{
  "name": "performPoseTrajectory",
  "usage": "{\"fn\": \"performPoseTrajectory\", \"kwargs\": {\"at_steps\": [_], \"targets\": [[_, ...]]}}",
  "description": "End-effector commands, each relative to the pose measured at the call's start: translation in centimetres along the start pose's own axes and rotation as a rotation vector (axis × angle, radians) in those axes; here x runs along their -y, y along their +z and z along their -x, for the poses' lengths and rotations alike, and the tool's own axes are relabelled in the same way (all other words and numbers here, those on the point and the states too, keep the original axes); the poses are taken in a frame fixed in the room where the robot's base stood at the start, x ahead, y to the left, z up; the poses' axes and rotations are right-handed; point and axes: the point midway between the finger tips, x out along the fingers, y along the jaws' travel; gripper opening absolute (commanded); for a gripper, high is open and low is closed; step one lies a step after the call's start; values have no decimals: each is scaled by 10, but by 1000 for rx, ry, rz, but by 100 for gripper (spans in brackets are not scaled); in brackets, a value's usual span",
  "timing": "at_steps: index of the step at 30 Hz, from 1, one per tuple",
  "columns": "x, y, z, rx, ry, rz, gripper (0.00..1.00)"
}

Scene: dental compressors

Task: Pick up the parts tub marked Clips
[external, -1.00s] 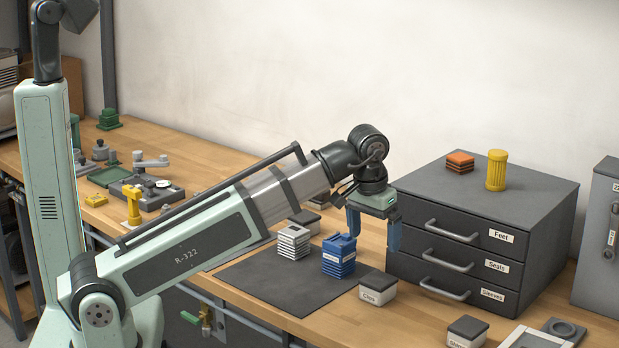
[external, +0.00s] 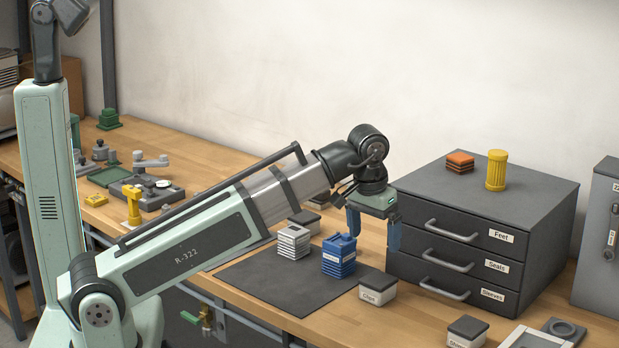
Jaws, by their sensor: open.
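The parts tub marked Clips (external: 378,288) is a small white tub with a dark grey lid. It stands upright at the right edge of the dark mat, in front of the drawer cabinet. My gripper (external: 374,236) has two blue fingers pointing down and spread apart, with nothing seen between them. It is above and behind the Clips tub, apart from it, near the cabinet's left side. The left finger's lower end is close to the blue stack in the picture; I cannot tell whether they touch.
A blue ribbed block (external: 339,256) and a white ribbed block (external: 294,242) stand on the dark mat (external: 270,285). The drawer cabinet (external: 480,235) stands close on the right. Another lidded tub (external: 467,332) is at the front right. A grey-lidded tub (external: 305,221) sits behind the white block.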

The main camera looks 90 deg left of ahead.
Motion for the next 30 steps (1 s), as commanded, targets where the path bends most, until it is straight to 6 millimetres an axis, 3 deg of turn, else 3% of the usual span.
{"fn": "performPoseTrajectory", "kwargs": {"at_steps": [23, 28, 30], "targets": [[4, -2, -1, 1, -2, 7, 100], [5, -27, -4, 28, -1, 19, 100], [4, -25, -4, 38, 1, -40, 100]]}}
